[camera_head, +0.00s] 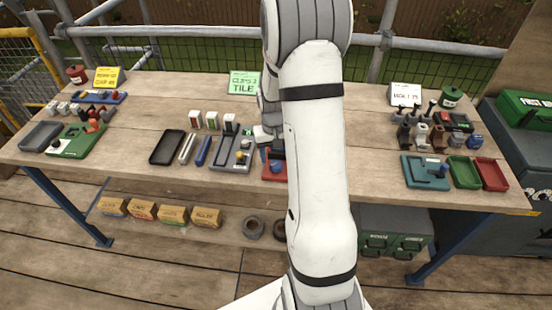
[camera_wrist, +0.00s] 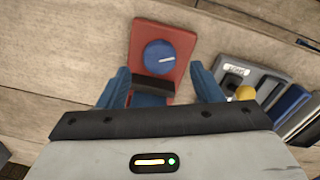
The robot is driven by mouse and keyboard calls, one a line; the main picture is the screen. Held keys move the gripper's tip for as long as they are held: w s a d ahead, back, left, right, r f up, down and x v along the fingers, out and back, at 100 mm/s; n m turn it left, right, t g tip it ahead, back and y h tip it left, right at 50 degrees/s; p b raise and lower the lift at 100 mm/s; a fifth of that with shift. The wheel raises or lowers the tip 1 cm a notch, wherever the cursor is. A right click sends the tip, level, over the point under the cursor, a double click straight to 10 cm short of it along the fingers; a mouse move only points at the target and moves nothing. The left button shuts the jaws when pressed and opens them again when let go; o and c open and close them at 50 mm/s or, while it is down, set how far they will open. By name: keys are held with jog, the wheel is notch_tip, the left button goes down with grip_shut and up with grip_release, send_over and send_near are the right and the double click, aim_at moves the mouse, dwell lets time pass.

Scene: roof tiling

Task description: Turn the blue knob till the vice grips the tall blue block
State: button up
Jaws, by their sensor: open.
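The red vice (camera_wrist: 140,38) lies below my gripper (camera_wrist: 160,80) in the wrist view. Its round blue knob (camera_wrist: 160,57) has a pale mark pointing roughly right. A dark jaw bar (camera_wrist: 153,87) crosses the vice nearer my gripper. A blue surface (camera_wrist: 148,100) behind that bar may be the tall blue block; my gripper body hides most of it. My gripper is open, its two blue fingers apart on either side of the bar, with the knob ahead of them. In the head view the red vice (camera_head: 269,176) and blue knob (camera_head: 277,167) are partly hidden by my arm.
A grey tray fixture with a yellow knob (camera_wrist: 245,93) stands close to the right finger in the wrist view; the head view shows this tray (camera_head: 226,164) left of the vice. More coloured fixtures stand at both ends of the wooden table (camera_head: 330,190). Bare wood lies left of the vice in the wrist view.

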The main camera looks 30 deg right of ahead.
aim_at(276, 164)
jog(key=shift+d+f, duration=0.1)
jog(key=shift+f, duration=2)
jog(key=shift+c, duration=0.3)
jog(key=c, duration=0.9)
